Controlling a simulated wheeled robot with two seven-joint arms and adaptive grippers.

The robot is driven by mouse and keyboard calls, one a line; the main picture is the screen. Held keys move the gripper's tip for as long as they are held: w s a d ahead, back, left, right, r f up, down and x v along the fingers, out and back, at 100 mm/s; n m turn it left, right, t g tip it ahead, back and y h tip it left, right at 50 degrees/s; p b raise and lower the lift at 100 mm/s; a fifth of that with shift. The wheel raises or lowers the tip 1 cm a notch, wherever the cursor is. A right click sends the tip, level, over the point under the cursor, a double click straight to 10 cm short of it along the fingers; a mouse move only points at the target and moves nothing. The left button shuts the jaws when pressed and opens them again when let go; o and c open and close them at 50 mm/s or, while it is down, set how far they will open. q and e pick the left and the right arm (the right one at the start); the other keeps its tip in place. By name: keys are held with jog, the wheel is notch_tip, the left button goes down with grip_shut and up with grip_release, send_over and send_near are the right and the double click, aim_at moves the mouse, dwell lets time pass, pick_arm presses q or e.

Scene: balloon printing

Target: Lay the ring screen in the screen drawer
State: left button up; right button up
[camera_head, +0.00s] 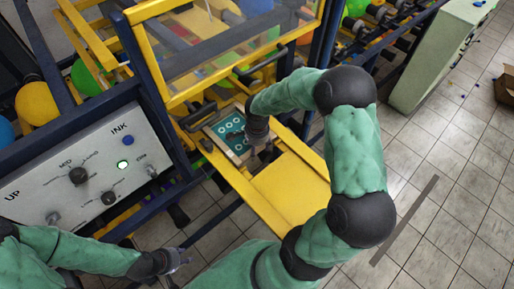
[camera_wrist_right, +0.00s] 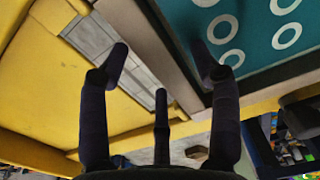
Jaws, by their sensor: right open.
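The ring screen is a teal panel with white rings in a grey frame (camera_head: 232,132). It lies flat at the machine end of the yellow screen drawer (camera_head: 292,188); I cannot tell whether it is fully seated. In the right wrist view the screen (camera_wrist_right: 262,52) fills the upper right, its frame edge running between my fingers. My right gripper (camera_wrist_right: 160,62) is open and empty there, and in the head view it (camera_head: 258,142) is at the screen's near right edge, partly hiding it. My left gripper (camera_head: 178,262) is low on the left, away from the screen, its fingers too small to judge.
The control panel (camera_head: 90,175) with knobs and a lit green button stands left of the drawer. A yellow guard frame (camera_head: 165,60) with a clear pane rises behind the screen. A pale green cabinet (camera_head: 435,55) stands at upper right. Tiled floor (camera_head: 440,200) is mostly clear.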

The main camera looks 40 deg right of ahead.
jog(key=shift+r, duration=4)
